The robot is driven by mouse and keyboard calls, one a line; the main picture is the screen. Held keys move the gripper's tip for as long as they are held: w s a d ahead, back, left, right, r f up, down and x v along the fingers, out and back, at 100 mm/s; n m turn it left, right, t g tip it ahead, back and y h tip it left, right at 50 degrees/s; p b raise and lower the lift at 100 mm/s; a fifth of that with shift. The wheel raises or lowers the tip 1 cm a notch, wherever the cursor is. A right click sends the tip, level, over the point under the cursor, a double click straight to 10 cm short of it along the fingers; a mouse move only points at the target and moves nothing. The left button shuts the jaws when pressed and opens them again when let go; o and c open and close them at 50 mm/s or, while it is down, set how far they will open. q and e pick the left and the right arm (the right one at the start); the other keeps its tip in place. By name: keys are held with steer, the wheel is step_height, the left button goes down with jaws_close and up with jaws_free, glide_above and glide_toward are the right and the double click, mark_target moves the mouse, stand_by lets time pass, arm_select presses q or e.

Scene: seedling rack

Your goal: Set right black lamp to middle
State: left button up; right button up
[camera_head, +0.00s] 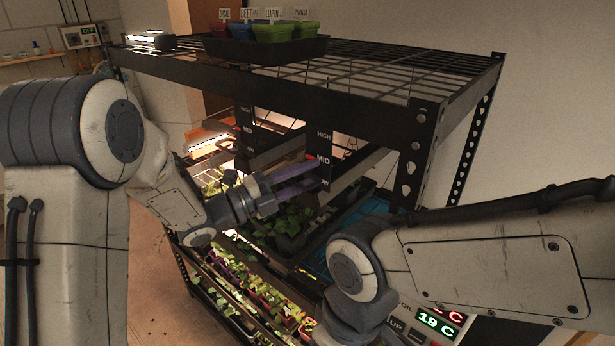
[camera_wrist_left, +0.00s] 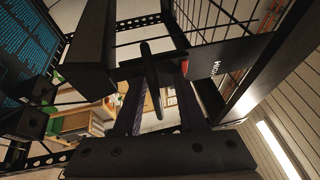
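The right black lamp (camera_head: 352,178) is a dark bar under the rack's top shelf, partly hidden by my left gripper. Its upright scale plate (camera_head: 324,145) reads HIGH and MID, with the lowest word partly covered. A red mark sits beside MID. Whether the fingers touch the bar cannot be told. My right gripper is out of view.
A second scale plate (camera_head: 244,125) with a red mark stands to the left, near a brightly lit lamp. The black rack top (camera_head: 400,70) carries a seedling tray (camera_head: 240,50). A rack post (camera_head: 418,150) stands at right.

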arm_select(q)
steer(key=b+v, duration=0.5)
steer(key=v, duration=0.5)
steer(key=shift+a+b, duration=0.25)
steer(key=shift+b, duration=0.05)
steer(key=shift+s+f, duration=0.1)
